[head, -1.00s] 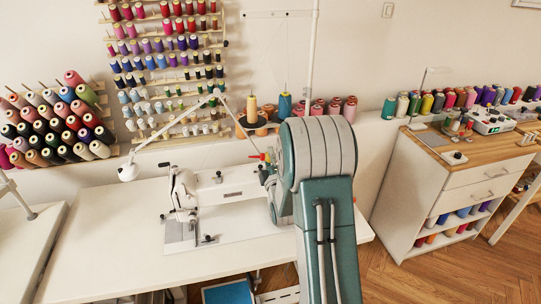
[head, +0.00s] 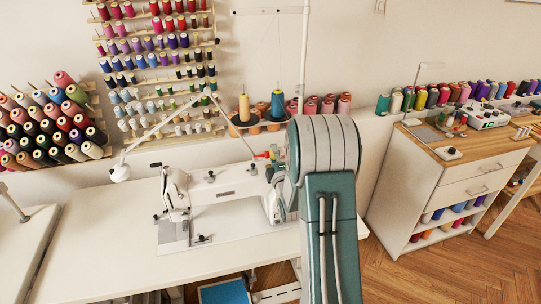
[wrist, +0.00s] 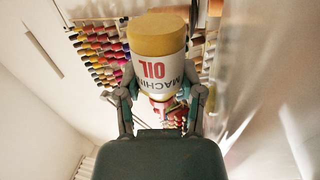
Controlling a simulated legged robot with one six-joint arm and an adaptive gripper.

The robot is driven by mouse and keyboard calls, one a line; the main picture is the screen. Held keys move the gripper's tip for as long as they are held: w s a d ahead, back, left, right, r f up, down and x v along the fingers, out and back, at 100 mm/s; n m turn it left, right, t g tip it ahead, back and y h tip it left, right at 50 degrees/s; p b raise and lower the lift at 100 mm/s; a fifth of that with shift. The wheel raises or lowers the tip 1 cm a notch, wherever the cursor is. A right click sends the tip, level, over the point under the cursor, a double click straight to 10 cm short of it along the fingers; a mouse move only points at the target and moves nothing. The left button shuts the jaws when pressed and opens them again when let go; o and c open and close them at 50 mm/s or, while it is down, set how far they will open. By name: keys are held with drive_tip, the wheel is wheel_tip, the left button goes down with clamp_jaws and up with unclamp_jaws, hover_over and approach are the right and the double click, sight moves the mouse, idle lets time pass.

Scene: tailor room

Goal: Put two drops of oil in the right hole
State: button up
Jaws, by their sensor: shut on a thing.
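My gripper (wrist: 160,98) is shut on a white oil bottle (wrist: 158,62) with a red "OIL" label. In the wrist view the bottle's yellow end (wrist: 157,34) is at the top, its lettering is upside down, and its other end is partly hidden between the fingers. In the head view my arm hides most of the gripper and the bottle. The white sewing machine (head: 228,187) stands on the white table (head: 110,225), just left of my arm. Its oil holes are too small to make out, and my arm covers its right end.
A lamp (head: 121,172) with a jointed arm stands left of the machine. Two large spools (head: 277,103) are on a stand behind it. Thread racks (head: 165,60) line the wall. A wooden-topped cabinet (head: 475,150) stands at the right. The table's left part is clear.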

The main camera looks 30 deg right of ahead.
drive_tip(key=shift+d, duration=0.25)
drive_tip(key=shift+a+r, duration=0.2)
drive_tip(key=shift+a, duration=1.15)
drive_tip(key=shift+a, duration=0.1)
drive_tip(key=n, duration=0.1)
drive_tip(key=n+y, duration=0.1)
drive_tip(key=n, duration=0.2)
drive_tip(key=shift+r, duration=0.3)
drive_tip(key=shift+n, duration=0.3)
drive_tip(key=m, duration=0.3)
drive_tip(key=m+h, duration=0.1)
drive_tip(key=shift+f+m, duration=0.35)
drive_tip(key=shift+m, duration=0.05)
